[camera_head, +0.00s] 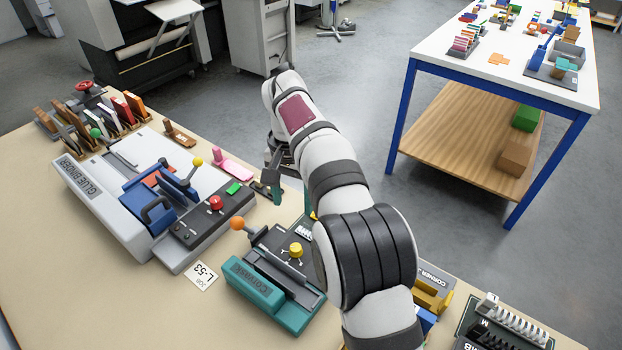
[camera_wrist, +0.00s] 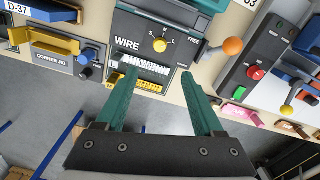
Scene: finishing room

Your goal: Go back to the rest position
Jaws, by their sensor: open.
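My gripper (camera_head: 271,188) is at the end of my arm, above the table's far edge, between the glue binder and the teal wire machine in the head view. Its two teal fingers are spread apart with nothing between them in the wrist view (camera_wrist: 158,78). The fingertips point toward the wire machine (camera_wrist: 165,25), with a gap to it. My arm hides part of the table's right side in the head view.
The glue binder (camera_head: 105,200) stands left, and the teal wire machine (camera_head: 265,295) with its orange-ball lever stands close below my gripper. A pink tool (camera_head: 232,164) lies nearby. The corner jig (camera_wrist: 55,45) is beside the wire machine. A blue-framed white table (camera_head: 470,65) stands behind across open floor.

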